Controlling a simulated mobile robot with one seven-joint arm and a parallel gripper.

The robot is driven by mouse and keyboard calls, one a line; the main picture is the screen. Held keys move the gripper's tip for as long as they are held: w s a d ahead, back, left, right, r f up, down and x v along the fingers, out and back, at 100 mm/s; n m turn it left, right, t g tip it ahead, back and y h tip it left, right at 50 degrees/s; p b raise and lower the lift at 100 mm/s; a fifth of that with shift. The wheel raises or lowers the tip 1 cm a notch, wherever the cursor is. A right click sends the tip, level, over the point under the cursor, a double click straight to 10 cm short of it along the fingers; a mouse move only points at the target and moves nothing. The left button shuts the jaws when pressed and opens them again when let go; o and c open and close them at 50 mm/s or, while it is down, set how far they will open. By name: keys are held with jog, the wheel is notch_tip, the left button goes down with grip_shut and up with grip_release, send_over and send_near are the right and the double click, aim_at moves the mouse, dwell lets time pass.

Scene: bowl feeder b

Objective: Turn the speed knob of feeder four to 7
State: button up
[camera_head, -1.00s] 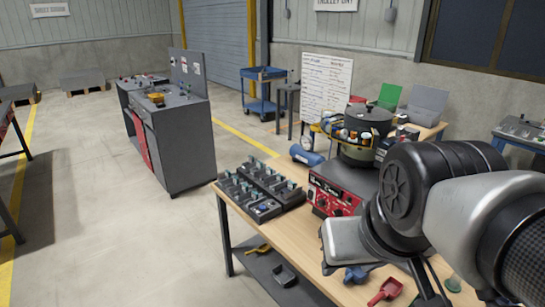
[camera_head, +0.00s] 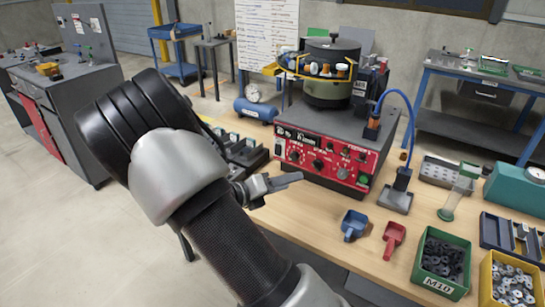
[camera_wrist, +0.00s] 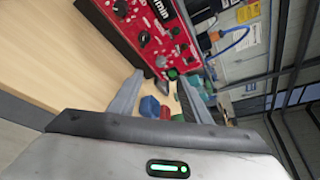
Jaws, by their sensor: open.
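The feeder has a red control panel (camera_head: 325,158) with dark round knobs along its lower part and a black bowl (camera_head: 333,55) on top. The panel's lettering is too small to read, so I cannot tell the speed knob or its setting. The panel also shows in the wrist view (camera_wrist: 152,40), tilted, beyond the fingertips. My gripper (camera_head: 285,182) is in front of the panel's lower left, apart from the knobs. In the wrist view my gripper (camera_wrist: 160,76) is open, with nothing between its fingers.
A blue scoop (camera_head: 354,222) and a red scoop (camera_head: 393,238) lie on the table in front of the feeder. A green bin (camera_head: 428,280) of parts stands at the front right. A dark rack (camera_head: 245,152) is left of the feeder, partly behind my arm. Bare tabletop lies before the panel.

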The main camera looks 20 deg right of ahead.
jog(key=w+a+f+n+t+b, duration=0.2)
jog(key=w+a+f+n+t, duration=0.4)
jog(key=n, duration=0.5)
jog(key=b, duration=0.2)
send_near(293, 158)
jog(key=x, duration=0.8)
jog(key=shift+c, duration=0.5)
jog(key=c, duration=0.9)
jog(key=shift+c, duration=0.2)
